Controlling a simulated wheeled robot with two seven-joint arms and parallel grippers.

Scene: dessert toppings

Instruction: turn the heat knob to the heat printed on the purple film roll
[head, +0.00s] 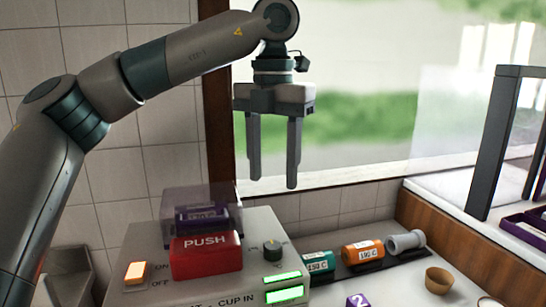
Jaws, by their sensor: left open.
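The heat knob (272,248), small and dark green, sits on top of the grey sealing machine (150,245), right of the red PUSH block. A purple roll (201,218) sits behind the PUSH block under a see-through cover. Its pale label is too small and dim to read surely. My left gripper (272,182) is open and empty, fingers pointing down, above the machine and apart from the knob. My right gripper is not in view. The knob's pointer setting is too small to read.
The red PUSH block (206,255) and a lit orange ON/OFF switch (136,272) are on the machine. Right of it are a teal roll marked 150 C (318,263), an orange roll marked 190 C (363,251), a grey roll (405,242) and a brown cup (439,281).

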